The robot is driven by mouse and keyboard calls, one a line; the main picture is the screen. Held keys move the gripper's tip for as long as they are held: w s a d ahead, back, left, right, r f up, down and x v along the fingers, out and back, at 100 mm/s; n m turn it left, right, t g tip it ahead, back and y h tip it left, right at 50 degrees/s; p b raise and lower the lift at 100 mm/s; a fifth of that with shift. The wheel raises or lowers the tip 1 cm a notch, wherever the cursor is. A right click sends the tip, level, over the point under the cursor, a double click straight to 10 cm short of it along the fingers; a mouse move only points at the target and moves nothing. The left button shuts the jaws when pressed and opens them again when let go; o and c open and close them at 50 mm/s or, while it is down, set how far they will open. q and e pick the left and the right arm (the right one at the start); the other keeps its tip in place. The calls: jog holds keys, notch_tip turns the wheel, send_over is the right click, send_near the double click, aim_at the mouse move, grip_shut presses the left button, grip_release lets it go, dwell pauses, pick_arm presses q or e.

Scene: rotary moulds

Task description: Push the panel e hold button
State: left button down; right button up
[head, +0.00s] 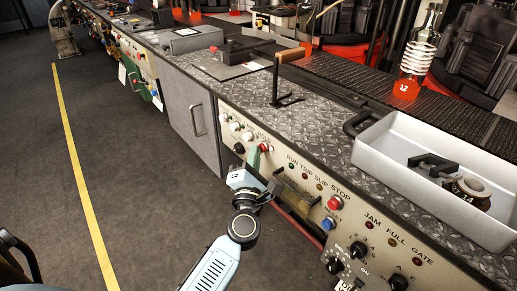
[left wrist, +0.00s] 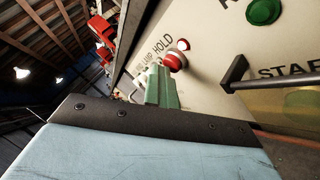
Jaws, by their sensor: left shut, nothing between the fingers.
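The hold button (left wrist: 174,60) is red, with a pale collar, on the cream panel. The word HOLD is printed beside it in the left wrist view. In the head view a small red button (head: 264,147) shows on the panel front, just beyond my left gripper (head: 257,162). My left gripper is shut and empty, and its green fingertips (left wrist: 161,85) point at the hold button. The tips are at or very near the button's lower edge; I cannot tell if they touch. My right gripper is not in view.
A dark bar handle (left wrist: 236,73) and a green button (left wrist: 263,11) lie to the right of the hold button. Along the panel are a red stop button (head: 335,202) and a blue button (head: 328,223). A white tray (head: 382,158) stands on the bench top. The floor at left is clear.

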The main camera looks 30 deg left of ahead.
pick_arm(q)
jog(key=shift+w+d, duration=0.15)
jog(key=shift+w+d+r, duration=0.1)
jog(key=shift+w+d, duration=0.05)
jog(key=shift+w, duration=0.1)
dwell(0.5)
jog(key=shift+s, duration=0.3)
jog(key=s, duration=0.1)
jog(key=s+a, duration=0.1)
jog(key=s, duration=0.1)
jog(key=s+a+p, duration=0.1)
jog(key=s, duration=0.1)
jog(key=shift+s+a, duration=0.2)
jog(key=shift+a, duration=0.05)
dwell(0.6)
